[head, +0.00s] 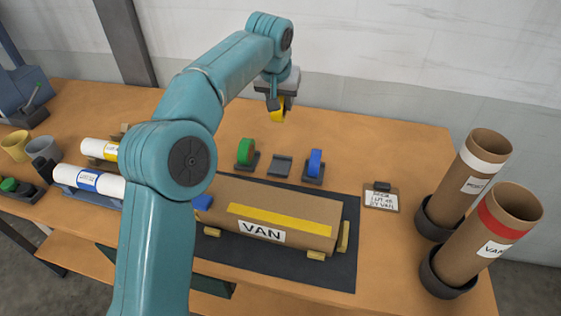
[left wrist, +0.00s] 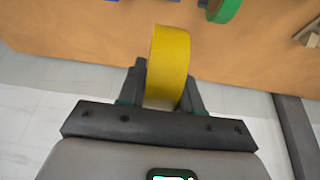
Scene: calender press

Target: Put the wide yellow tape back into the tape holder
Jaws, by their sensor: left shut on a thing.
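The wide yellow tape (head: 278,114) is held in my left gripper (head: 273,103), above the back of the table. The left wrist view shows the yellow tape (left wrist: 168,62) between the two fingers of the left gripper (left wrist: 167,90). An empty grey tape holder (head: 280,166) stands on the table, between a holder with green tape (head: 246,151) and a holder with blue tape (head: 315,162). The held tape is behind and above the empty holder, apart from it. The green tape also shows in the left wrist view (left wrist: 224,8). My right gripper is not in view.
A brown parcel marked VAN (head: 270,208) lies on a dark mat (head: 345,262) in front of the holders. Two cardboard tubes (head: 474,170) stand in dark cups at the right. A clipboard (head: 381,197) lies beside the mat. Rolled white tubes (head: 100,150), cups (head: 42,149) are at the left.

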